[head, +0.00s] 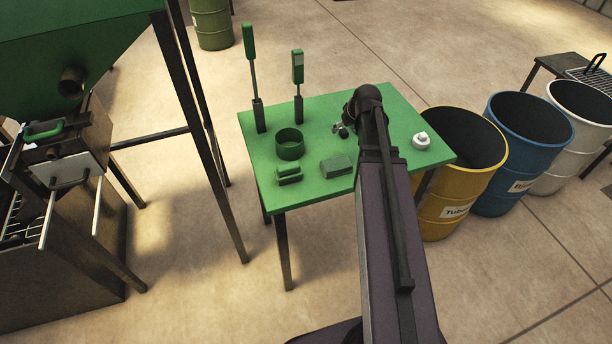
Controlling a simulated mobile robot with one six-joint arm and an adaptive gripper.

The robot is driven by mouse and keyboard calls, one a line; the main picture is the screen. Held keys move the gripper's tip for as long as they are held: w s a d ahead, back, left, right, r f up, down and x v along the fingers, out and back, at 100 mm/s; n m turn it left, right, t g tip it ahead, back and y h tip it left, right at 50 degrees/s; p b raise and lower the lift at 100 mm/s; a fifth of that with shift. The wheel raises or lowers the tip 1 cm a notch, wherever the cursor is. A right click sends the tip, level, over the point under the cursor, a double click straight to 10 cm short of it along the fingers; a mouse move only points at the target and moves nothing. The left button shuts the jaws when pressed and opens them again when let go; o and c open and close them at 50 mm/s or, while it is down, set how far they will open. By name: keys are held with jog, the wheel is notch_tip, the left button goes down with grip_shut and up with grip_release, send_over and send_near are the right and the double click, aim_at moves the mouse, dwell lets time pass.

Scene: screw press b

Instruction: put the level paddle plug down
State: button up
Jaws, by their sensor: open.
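A small white round piece with a raised knob (421,141) stands on the right part of the green table (310,108); it may be the level paddle plug, but I cannot tell for sure. My arm reaches over the table from the front. My gripper (341,130) shows only as a small dark part left of the arm's end, low over the table's middle. It is open, and the white piece is well to its right, apart from it. My arm hides the tabletop beneath it and most of the gripper.
Two green-handled tools (249,70) (298,80) stand upright at the table's back left. A green ring (290,144), a green handled block (288,175) and a green box (336,166) are in front. Yellow (450,205), blue (515,160) and white (570,150) drums stand right. Green machine (75,35) left.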

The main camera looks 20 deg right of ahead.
jog(key=s+a+f+g+h, duration=0.1)
jog(key=s+a+g, duration=0.4)
jog(key=s+a, duration=1)
jog(key=a+f, duration=0.1)
jog(key=a, duration=0.2)
jog(key=shift+s+a+m, duration=0.25)
jog(key=shift+a+m, duration=0.05)
jog(key=shift+a, duration=0.05)
jog(key=shift+c, duration=0.2)
